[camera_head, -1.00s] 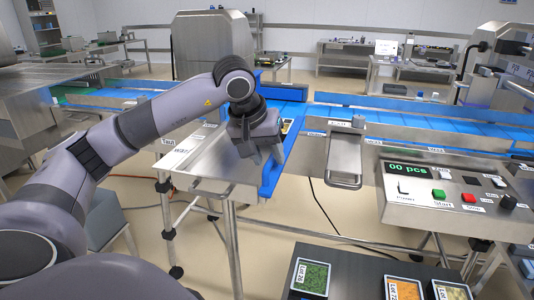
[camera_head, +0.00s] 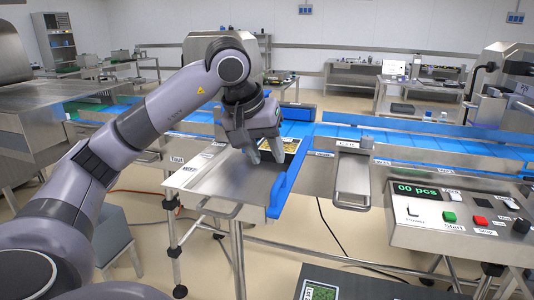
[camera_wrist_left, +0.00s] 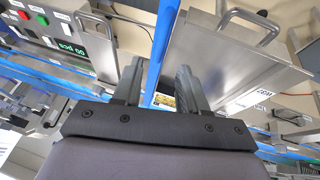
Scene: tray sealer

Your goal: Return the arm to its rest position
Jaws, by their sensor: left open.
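My left gripper (camera_head: 266,155) hangs above the steel side table (camera_head: 216,178), by its blue edge rail (camera_head: 290,180). It points down, and its two fingers stand apart with nothing between them. In the left wrist view the open fingers (camera_wrist_left: 158,88) also show, with the blue rail (camera_wrist_left: 160,45) running past between them. A tray with yellow contents (camera_head: 291,145) lies just behind the gripper, partly hidden by it, and a small part of it shows between the fingers in the left wrist view (camera_wrist_left: 165,101). My right gripper is not in view.
A control panel (camera_head: 460,212) with green and red buttons stands at the right. A blue conveyor (camera_head: 400,154) runs across behind. A steel plate with a handle (camera_head: 352,175) juts out beside the rail. A dark surface with a green-filled tray (camera_head: 319,291) is at the bottom.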

